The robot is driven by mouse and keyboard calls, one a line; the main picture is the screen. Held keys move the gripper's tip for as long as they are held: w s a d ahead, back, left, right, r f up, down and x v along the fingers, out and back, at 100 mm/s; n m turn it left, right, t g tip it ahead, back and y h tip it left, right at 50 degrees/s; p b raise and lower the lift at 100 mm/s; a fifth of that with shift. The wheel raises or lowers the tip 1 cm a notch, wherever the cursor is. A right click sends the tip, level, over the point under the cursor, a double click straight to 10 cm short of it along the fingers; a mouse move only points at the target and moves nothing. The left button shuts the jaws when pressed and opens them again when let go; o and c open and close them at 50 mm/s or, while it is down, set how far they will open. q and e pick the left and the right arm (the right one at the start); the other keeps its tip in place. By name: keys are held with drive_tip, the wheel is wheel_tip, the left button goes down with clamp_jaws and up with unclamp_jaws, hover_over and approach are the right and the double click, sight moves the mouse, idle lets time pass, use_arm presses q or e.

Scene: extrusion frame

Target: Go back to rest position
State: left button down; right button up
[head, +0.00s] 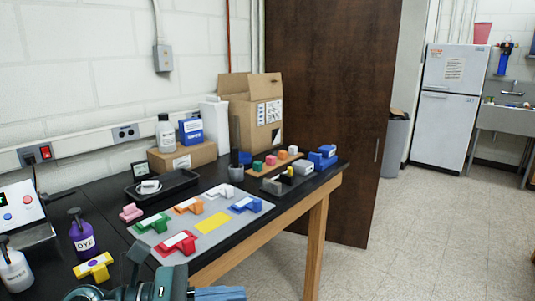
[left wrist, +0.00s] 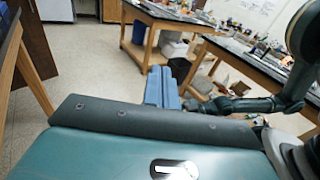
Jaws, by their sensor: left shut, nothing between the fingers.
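My left gripper (head: 218,294) shows at the bottom of the head view, in front of the black table's near edge. Its blue fingers (left wrist: 163,88) are together and empty in the left wrist view, pointing out over the floor. They touch no object. My other arm (left wrist: 290,85) shows at the right of the left wrist view. Its dark end (left wrist: 205,108) is small there, and its fingers cannot be made out. The right gripper does not show in the head view.
The black table (head: 285,205) bears a grey mat (head: 213,243) with coloured blocks, a black tray (head: 160,188), boxes and bottles. A yellow block (head: 93,266) lies close to my left arm. Other tables (left wrist: 262,68) stand behind in the left wrist view. Open floor (head: 430,235) is at right.

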use_arm(q)
drive_tip(key=w+a+f+n+t+y, duration=0.1)
drive_tip(key=a+f+n+t+y, duration=0.2)
drive_tip(key=n, duration=0.8)
drive_tip(key=w+a+f+n+t+y, duration=0.15)
drive_tip(key=f+n+t, duration=0.35)
drive_tip(key=n, duration=0.6)
drive_tip(key=a+f+n+t+y, duration=0.25)
drive_tip(key=n+t, duration=0.25)
drive_tip(key=n, duration=0.6)
drive_tip(key=s+f+n+g+y, duration=0.3)
drive_tip(key=s+f+n, duration=0.3)
drive_tip(key=f, duration=0.3)
drive_tip(key=s+a+f+n+g+y+p, duration=0.1)
drive_tip(key=s+f+n+g+y, duration=0.2)
drive_tip(key=s+f+n, duration=0.3)
wheel_tip(320, 180, down, 4)
drive_tip(key=n, duration=0.3)
drive_tip(key=shift+a+g+y, duration=0.15)
drive_tip(key=shift+g+y, duration=0.15)
